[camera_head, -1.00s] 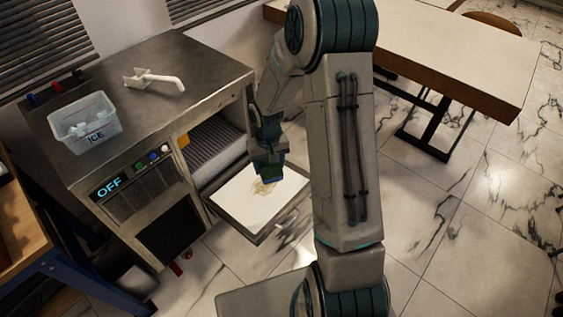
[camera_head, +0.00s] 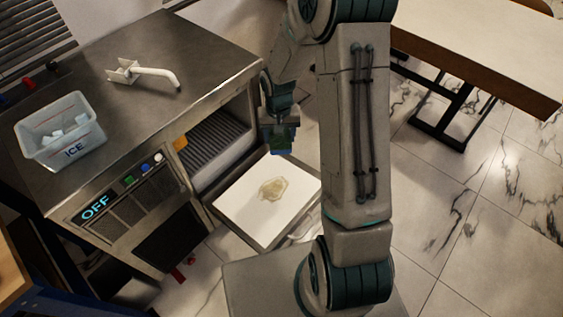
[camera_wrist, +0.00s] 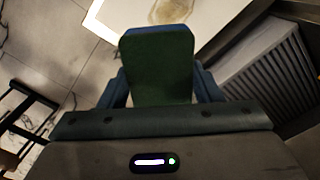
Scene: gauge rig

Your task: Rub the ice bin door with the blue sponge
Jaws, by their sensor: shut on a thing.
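The ice bin door (camera_head: 238,208) hangs open and lies nearly flat at the front of the ice machine. A brownish-yellow stain (camera_head: 273,190) marks its white inner face. My gripper (camera_head: 279,138) is above the door's far right part, apart from it, and shut on the sponge (camera_head: 281,148). In the wrist view the sponge (camera_wrist: 158,68) shows a dark green face with a blue edge between the fingers. The door (camera_wrist: 140,12) and stain (camera_wrist: 180,9) show beyond it at the top of that view.
The steel ice machine (camera_head: 205,75) has a display reading OFF. A clear tub marked ICE (camera_head: 62,130) and a white scoop-like tool (camera_head: 143,74) are on its top. A light table (camera_head: 480,45) stands at the right. Marble floor lies between.

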